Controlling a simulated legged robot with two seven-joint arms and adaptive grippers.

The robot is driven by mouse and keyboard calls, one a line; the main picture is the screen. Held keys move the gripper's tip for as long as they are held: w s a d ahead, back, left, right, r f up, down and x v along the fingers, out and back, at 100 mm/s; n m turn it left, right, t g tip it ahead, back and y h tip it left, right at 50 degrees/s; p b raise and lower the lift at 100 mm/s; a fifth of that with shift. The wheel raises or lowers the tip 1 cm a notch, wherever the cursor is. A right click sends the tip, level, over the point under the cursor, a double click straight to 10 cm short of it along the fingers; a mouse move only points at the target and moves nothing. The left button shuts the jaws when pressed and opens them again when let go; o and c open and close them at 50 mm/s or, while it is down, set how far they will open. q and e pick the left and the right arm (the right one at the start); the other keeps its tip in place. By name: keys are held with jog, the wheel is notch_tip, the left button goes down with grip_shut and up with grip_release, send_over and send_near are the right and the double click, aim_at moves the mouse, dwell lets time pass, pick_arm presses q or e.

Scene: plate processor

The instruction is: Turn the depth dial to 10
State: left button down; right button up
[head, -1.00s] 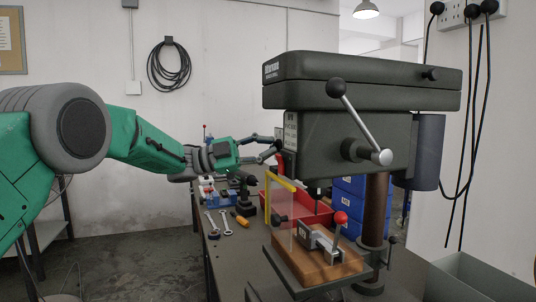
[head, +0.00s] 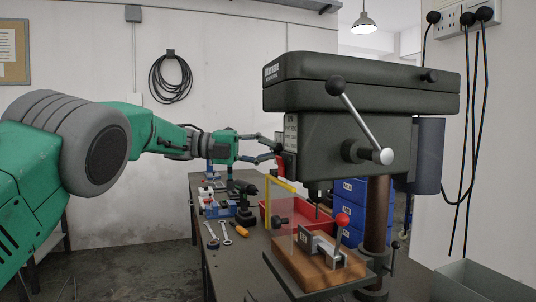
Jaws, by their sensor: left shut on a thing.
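The drill press (head: 350,140) stands on the right, with its dark head over a work table. My left gripper (head: 278,149) reaches in from the left to the front face of the press head. Its two fingers are closed on a small part there, which I take to be the depth dial; the fingers and the steep angle hide it, and its scale cannot be read. A red part (head: 281,165) shows just below the fingertips. A label (head: 291,132) is beside them on the head. My right gripper is out of view.
The feed lever (head: 360,120) slants across the head's side. Below are a yellow-edged clear guard (head: 281,184) and a vise (head: 318,248) on a wooden block. A red tray (head: 310,216), blue bins (head: 350,190), wrenches (head: 224,231) and other tools are on the table.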

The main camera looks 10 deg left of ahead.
pick_arm(q)
jog(key=shift+f, duration=0.3)
jog(key=c, duration=1.6)
grip_release()
jog(key=shift+w+a, duration=0.1)
jog(key=shift+w, duration=0.1)
jog(key=shift+s+r, duration=0.1)
jog(key=shift+r, duration=0.05)
jog(key=shift+s+a+r, duration=0.1)
jog(key=shift+a, duration=0.4)
jog(key=v, duration=1.1)
jog(key=shift+a, duration=0.1)
